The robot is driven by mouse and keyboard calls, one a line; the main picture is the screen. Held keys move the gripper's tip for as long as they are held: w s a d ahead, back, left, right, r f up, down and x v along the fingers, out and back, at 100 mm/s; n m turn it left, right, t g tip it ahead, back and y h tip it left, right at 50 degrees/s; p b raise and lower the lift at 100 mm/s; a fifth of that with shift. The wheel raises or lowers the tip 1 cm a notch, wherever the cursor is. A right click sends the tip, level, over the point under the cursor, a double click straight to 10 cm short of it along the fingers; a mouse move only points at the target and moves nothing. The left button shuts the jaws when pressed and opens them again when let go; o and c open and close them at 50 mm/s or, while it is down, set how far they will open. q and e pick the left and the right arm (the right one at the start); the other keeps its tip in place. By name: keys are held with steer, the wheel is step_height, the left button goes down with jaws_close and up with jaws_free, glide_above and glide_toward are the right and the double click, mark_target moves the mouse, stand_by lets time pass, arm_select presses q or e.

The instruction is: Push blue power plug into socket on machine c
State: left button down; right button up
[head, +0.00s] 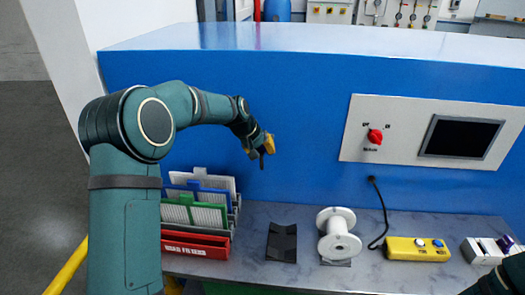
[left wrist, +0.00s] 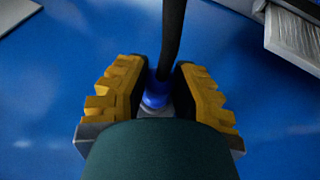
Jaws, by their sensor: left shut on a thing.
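My left gripper (head: 268,145) is raised in front of the blue front face of the machine (head: 300,110). In the left wrist view, its yellow-and-black fingers (left wrist: 157,95) are shut on the blue plug (left wrist: 155,92). A thick black cable (left wrist: 172,35) runs up from the plug. In the head view the plug cannot be made out clearly. I cannot pick out a socket in either view, and blue surface fills most of the wrist view. Part of my right arm shows at the lower right corner, its fingers out of sight.
A control panel with a red knob (head: 375,136) and a dark screen (head: 460,136) is on the machine. On the grey ledge stand a rack (head: 200,215), a black holder (head: 282,242), a white spool (head: 340,235) and a yellow button box (head: 417,249). A black cable (head: 381,215) hangs by the spool.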

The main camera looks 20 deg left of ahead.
arm_select(q)
steer(key=c, duration=0.8)
jaws_free()
steer(key=v, duration=1.2)
